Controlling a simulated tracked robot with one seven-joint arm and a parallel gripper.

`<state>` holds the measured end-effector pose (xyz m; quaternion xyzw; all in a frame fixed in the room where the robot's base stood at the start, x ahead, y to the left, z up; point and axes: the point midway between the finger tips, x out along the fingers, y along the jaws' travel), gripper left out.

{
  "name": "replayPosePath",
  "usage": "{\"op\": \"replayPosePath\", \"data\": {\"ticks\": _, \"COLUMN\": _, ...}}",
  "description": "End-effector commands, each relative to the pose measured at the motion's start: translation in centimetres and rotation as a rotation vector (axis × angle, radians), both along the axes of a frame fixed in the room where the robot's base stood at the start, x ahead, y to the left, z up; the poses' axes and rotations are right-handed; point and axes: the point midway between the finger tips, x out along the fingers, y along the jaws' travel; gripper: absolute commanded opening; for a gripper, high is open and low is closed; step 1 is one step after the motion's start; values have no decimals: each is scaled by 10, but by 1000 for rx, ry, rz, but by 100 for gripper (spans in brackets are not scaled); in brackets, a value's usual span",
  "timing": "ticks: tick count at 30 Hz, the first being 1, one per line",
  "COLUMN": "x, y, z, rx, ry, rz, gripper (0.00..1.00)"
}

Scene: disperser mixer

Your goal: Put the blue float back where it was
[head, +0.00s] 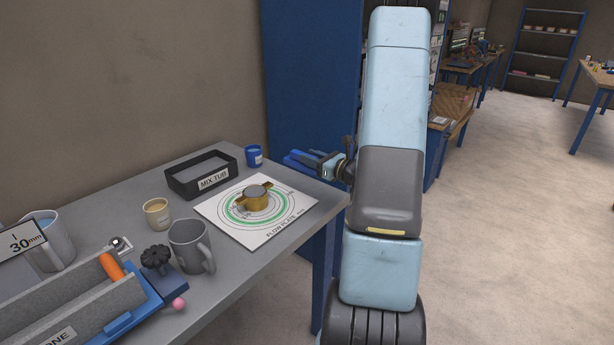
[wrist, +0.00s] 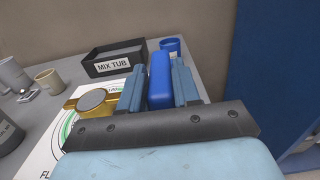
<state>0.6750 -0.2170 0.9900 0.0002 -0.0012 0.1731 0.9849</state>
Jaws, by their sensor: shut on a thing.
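The blue float (wrist: 160,80) is an upright-looking bright blue block between the two blue-grey fingers of my gripper (wrist: 158,86) in the wrist view. The fingers are shut on it. In the head view, my gripper (head: 308,160) reaches left from the arm over the right end of the grey table, with the blue float (head: 296,160) at its tip. Its lower end is hidden in the wrist view, and I cannot tell whether it touches the table.
The black MIX TUB (head: 202,175) and a small blue cup (head: 254,156) stand near the gripper. A brass piece (head: 256,197) sits on the white FLOW PLATE (head: 290,215). A tan cup (head: 157,213), grey mug (head: 191,246) and grey channel (head: 70,300) lie further left.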

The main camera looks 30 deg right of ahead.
Motion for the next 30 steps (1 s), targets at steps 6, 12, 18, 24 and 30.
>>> {"op": "replayPosePath", "data": {"ticks": 6, "x": 26, "y": -8, "z": -30, "rx": 2, "ry": 2, "rz": 2, "gripper": 0}}
{"op": "replayPosePath", "data": {"ticks": 12, "x": 42, "y": -13, "z": -50, "rx": 1, "ry": 1, "rz": 0, "gripper": 0}}
{"op": "replayPosePath", "data": {"ticks": 18, "x": 48, "y": -15, "z": -57, "rx": 0, "ry": 0, "rz": 0, "gripper": 0}}
{"op": "replayPosePath", "data": {"ticks": 24, "x": 52, "y": -16, "z": -73, "rx": 2, "ry": 2, "rz": 1, "gripper": 0}}
{"op": "replayPosePath", "data": {"ticks": 30, "x": 52, "y": -16, "z": -92, "rx": 1, "ry": 0, "rz": 1, "gripper": 0}}
